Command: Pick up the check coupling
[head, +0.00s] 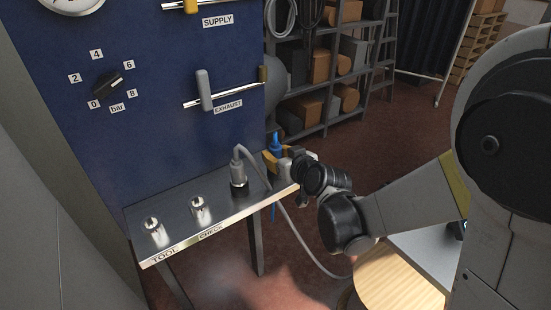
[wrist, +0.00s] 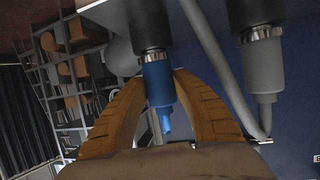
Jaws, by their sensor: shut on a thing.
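A blue coupling (head: 276,143) stands at the right end of the metal shelf, by the panel. In the wrist view the blue coupling (wrist: 158,82) sits between the two orange-brown fingers, its dark collar and metal ring against the shelf. My gripper (head: 271,161) is shut on it; it also shows in the wrist view (wrist: 161,100). A grey coupling (head: 239,170) with a grey hose stands upright on the shelf to the left; it shows at the right of the wrist view (wrist: 264,80). No label on the blue coupling is readable.
The shelf edge (head: 218,228) carries the labels TOOL and CHECK, with two bare metal fittings (head: 200,208) above them. The blue panel (head: 150,120) behind has a dial and sliding handles. A grey hose (head: 305,250) hangs past the shelf. A wooden round top (head: 400,283) stands lower right.

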